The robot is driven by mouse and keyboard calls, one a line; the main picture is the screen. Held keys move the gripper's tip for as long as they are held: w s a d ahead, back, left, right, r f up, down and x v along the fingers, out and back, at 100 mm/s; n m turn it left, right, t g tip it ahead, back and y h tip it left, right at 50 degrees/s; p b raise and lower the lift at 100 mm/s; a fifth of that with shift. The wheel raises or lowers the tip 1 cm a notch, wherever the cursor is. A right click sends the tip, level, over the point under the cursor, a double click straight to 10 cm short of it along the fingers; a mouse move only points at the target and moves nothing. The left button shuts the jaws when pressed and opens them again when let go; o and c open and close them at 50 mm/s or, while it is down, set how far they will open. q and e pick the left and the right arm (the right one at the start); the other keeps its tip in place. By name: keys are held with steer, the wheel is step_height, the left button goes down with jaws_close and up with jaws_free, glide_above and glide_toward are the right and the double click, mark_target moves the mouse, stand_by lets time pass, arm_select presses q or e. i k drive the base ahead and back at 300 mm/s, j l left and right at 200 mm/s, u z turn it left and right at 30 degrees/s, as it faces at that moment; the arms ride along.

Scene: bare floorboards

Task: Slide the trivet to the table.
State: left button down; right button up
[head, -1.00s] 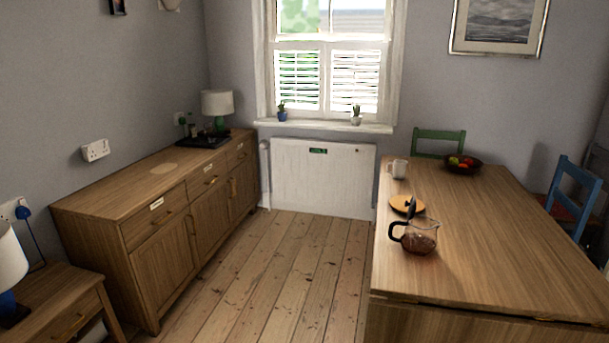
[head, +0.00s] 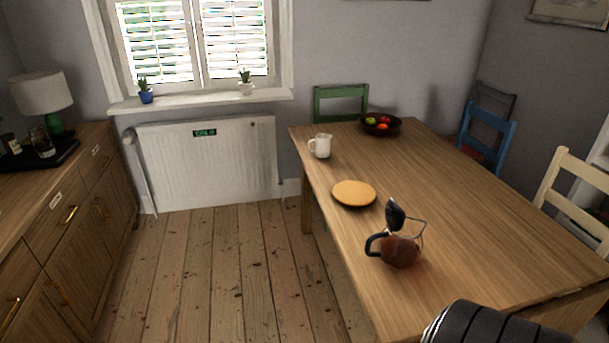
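A round, flat, orange-wood disc (head: 353,193), which looks like the trivet, lies on the wooden table (head: 470,215) close to its left edge. Nothing stands on it. A glass coffee pot (head: 401,251) with a black handle, its dark lid raised, and brown liquid in it stands nearer to me, just right of the disc. A white jug (head: 320,146) stands behind the disc, near the same edge. Neither gripper shows in the head view. A dark striped rounded shape cuts in at the bottom right, over the table's near end.
A dark bowl of fruit (head: 381,124) is at the table's far end. Green (head: 341,100), blue (head: 487,135) and cream (head: 575,195) chairs stand around the table. A sideboard (head: 75,205) is on the left. The floorboards (head: 215,270) between are clear.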

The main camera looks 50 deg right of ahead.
mark_target(351, 193)
steer(key=i+z, duration=0.35)
steer(key=i+j+z, duration=0.1)
steer(key=i+z, duration=0.25)
steer(key=i+j+z, duration=0.2)
steer(key=i+z, duration=0.15)
